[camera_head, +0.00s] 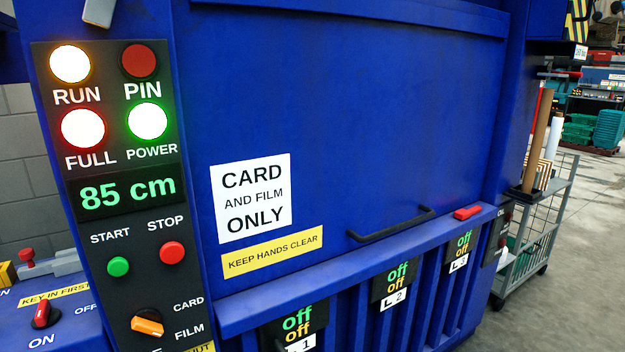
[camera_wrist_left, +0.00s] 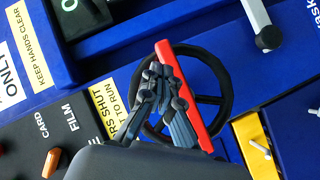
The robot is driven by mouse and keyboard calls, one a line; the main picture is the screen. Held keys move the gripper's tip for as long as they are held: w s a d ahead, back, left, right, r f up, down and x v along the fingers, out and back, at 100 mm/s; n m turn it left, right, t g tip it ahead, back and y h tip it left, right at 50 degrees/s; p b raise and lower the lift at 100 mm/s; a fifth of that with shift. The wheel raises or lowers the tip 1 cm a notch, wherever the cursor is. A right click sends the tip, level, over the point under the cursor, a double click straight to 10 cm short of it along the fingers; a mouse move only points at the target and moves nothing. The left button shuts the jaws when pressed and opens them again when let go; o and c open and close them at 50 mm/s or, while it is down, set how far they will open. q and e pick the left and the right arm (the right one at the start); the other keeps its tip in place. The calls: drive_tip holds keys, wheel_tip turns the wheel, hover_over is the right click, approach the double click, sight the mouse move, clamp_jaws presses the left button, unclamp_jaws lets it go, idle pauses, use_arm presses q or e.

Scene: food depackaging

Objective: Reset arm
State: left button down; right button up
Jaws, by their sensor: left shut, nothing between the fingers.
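My left gripper (camera_wrist_left: 162,72) is in the left wrist view, with its dark fingers shut and nothing between them. It is in front of a black handwheel (camera_wrist_left: 228,86) on the blue machine, and a red bar (camera_wrist_left: 193,78) crosses the wheel just right of the fingers. I cannot tell whether the fingers touch the bar or the wheel. I do not see either gripper in the head view.
The blue machine (camera_head: 350,110) fills most of the head view. Its control panel (camera_head: 125,222) shows lit lamps and "85 cm". A black door handle (camera_head: 390,225) sticks out. A wire trolley (camera_head: 545,215) stands at right, with open floor (camera_head: 585,270) beyond.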

use_arm(q)
drive_tip(key=s+f+m+g, duration=0.7)
drive_tip(key=s+f, duration=1.2)
drive_tip(key=f, duration=0.1)
drive_tip(key=s+a+f+m+g, duration=0.1)
drive_tip(key=s+f+m+g, duration=0.2)
drive_tip(key=s, duration=0.8)
drive_tip(key=s+a+f+m+g, duration=0.1)
drive_tip(key=s+f+m+g, duration=0.2)
drive_tip(key=s, duration=0.9)
wheel_tip(320, 180, down, 3)
drive_tip(key=shift+r+g+y, duration=0.15)
drive_tip(key=shift+g+y, duration=0.15)
drive_tip(key=shift+g, duration=0.3)
